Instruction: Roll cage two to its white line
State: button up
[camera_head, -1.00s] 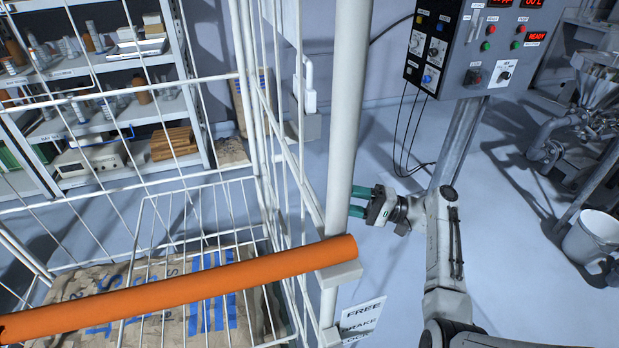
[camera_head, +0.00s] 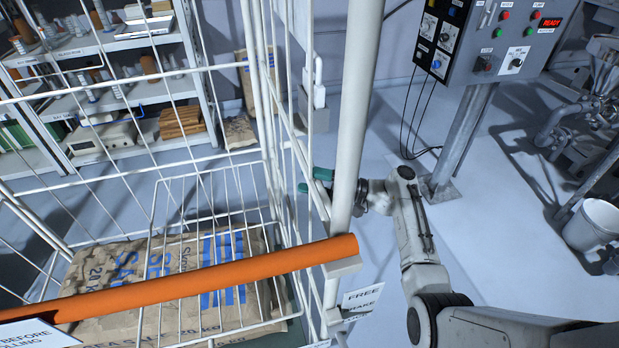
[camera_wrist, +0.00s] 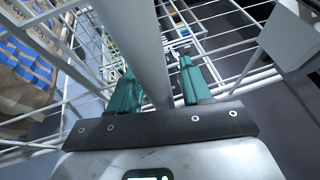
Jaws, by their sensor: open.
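A white wire cage (camera_head: 357,110) with an orange handle bar (camera_head: 215,277) fills the left and middle of the head view. Printed sacks (camera_head: 165,285) lie inside it. My gripper (camera_head: 312,181) is at the cage's right corner post, above the bar's right end, and partly hidden behind the post. In the wrist view, the white post (camera_wrist: 140,45) passes between the open green fingers (camera_wrist: 157,72); I cannot tell whether they touch it. A FREE/BRAKE label (camera_head: 362,297) hangs below the bar's end. No cage number or white line is in view.
A control panel (camera_head: 490,45) on a grey post (camera_head: 464,135) stands to the right of my arm. A white bucket (camera_head: 592,225) and machinery are at the far right. Loaded shelves (camera_head: 110,95) stand behind the cage. Floor between panel and bucket is clear.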

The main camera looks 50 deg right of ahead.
jog(key=shift+w+a, duration=0.15)
jog(key=shift+w, duration=0.05)
grip_shut()
dwell(0.4)
